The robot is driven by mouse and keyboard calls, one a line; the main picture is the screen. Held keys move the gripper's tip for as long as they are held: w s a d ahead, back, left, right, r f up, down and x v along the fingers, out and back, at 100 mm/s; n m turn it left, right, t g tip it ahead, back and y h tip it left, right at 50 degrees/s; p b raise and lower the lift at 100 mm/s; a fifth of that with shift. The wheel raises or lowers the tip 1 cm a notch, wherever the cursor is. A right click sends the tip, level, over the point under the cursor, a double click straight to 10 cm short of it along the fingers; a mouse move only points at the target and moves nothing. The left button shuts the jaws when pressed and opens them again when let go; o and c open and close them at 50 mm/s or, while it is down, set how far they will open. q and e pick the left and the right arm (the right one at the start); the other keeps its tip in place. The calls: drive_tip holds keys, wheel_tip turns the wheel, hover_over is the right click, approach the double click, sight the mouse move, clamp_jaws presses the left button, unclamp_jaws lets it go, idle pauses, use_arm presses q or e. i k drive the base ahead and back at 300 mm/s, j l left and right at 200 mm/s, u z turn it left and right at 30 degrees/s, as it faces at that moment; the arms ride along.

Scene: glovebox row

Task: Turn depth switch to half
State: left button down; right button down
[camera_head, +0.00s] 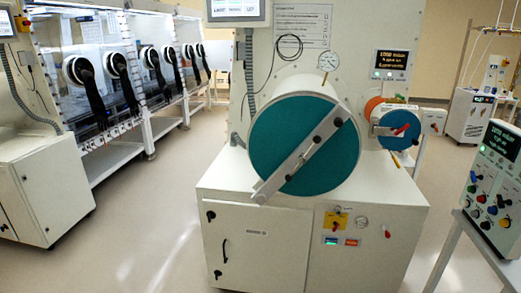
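No switch labelled as a depth switch can be read in the head view. A control panel (493,189) stands at the right edge. It has a dark text display (501,140) and several coloured knobs and switches below it, with labels too small to read. On the front of the white cabinet are a yellow switch plate (335,220) with a dark knob, a lit green and red display (341,240) and a small red handle (387,231). Which of these is the depth switch, and its setting, I cannot tell. Neither of my grippers is in view.
A large teal round door (285,130) with a diagonal bar sits above the white cabinet (270,245). A smaller blue door (393,131) is beside it. A row of gloveboxes (115,75) runs along the left. Open floor (145,230) lies left of the cabinet.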

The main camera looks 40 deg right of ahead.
sight(500, 204)
drive_tip(key=z, duration=2.9)
